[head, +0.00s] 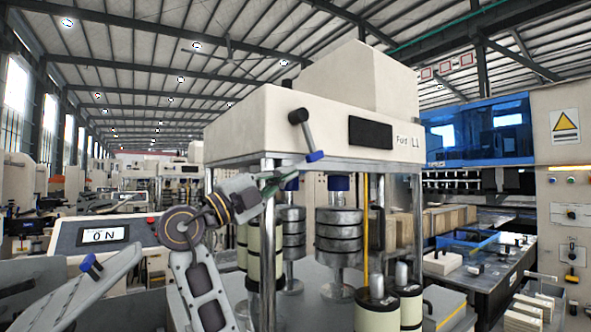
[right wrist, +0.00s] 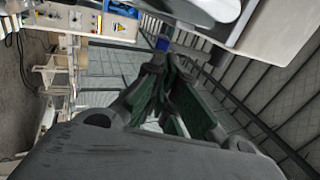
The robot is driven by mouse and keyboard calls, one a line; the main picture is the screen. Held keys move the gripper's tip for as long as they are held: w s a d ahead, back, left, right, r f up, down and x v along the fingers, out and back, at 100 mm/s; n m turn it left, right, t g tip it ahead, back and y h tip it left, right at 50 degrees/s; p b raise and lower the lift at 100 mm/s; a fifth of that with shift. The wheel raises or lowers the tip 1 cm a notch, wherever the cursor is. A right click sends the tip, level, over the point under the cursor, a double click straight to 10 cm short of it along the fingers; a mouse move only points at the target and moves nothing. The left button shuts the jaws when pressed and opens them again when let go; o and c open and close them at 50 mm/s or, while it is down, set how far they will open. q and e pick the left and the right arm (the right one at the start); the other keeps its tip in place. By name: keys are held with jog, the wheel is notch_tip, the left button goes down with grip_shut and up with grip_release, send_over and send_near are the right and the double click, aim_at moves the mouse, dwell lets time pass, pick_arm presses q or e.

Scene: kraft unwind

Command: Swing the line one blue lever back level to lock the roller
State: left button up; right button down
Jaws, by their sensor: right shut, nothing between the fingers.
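The lever (head: 306,134) is a dark bar on the front of the white machine head marked L1. It hangs steeply down from its dark pivot, leaning slightly right, with a blue grip (head: 315,156) at its lower end. My right gripper (head: 297,172) is shut and empty, its fingertips just below and left of the grip. In the right wrist view the closed fingers (right wrist: 162,65) point at the blue grip (right wrist: 162,44), very close; I cannot tell whether they touch. My left gripper is not in view.
Steel posts (head: 268,240) and stacked metal rollers (head: 338,235) stand below the machine head. A console with an ON display (head: 103,236) is at left, with another blue-tipped lever (head: 91,265) nearby. A bench with blue trays (head: 465,242) is at right.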

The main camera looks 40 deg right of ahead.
jog(key=shift+v, duration=2.9)
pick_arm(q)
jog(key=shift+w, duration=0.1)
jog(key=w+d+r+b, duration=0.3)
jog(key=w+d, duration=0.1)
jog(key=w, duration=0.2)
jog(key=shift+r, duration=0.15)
pick_arm(e)
jog(key=shift+w+a, duration=0.1)
jog(key=shift+a, duration=1.15)
jog(key=shift+d, duration=0.15)
jog(key=p, duration=0.1)
send_near(305, 135)
jog(key=s+d+f, duration=0.2)
jog(key=d+f, duration=0.1)
jog(key=d, duration=0.4)
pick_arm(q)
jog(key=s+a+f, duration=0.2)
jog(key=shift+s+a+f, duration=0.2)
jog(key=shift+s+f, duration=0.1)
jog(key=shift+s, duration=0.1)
pick_arm(e)
jog(key=shift+s+a+r, duration=0.15)
jog(key=shift+s+r, duration=0.05)
